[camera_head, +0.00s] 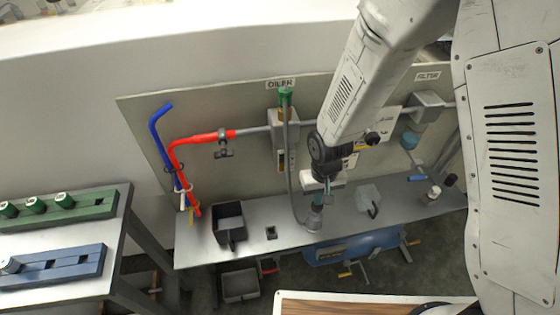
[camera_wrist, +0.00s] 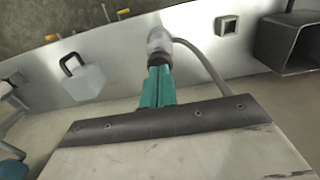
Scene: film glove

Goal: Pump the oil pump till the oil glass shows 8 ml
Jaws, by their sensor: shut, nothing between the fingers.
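The oiler (camera_head: 285,125) is a grey box with a green top under the OILER sign on the back panel. Below it is a narrow oil glass (camera_head: 282,160) with amber in it; its scale is too small to read. A grey hose (camera_head: 291,185) runs from the oiler down to the oil pump (camera_head: 314,218), a small grey upright cylinder on the bench. My gripper (camera_head: 318,197) is shut, pointing down right over the pump. In the wrist view the teal fingers (camera_wrist: 157,85) end at the pump's grey top (camera_wrist: 158,42); whether they touch cannot be told.
A dark open bin (camera_head: 230,224) and a small square socket (camera_head: 271,232) stand left of the pump. A clear block with a black handle (camera_head: 368,199) lies to the right. Red pipe (camera_head: 205,137) and blue pipe (camera_head: 157,130) are at left. A filter unit (camera_head: 427,106) hangs at right.

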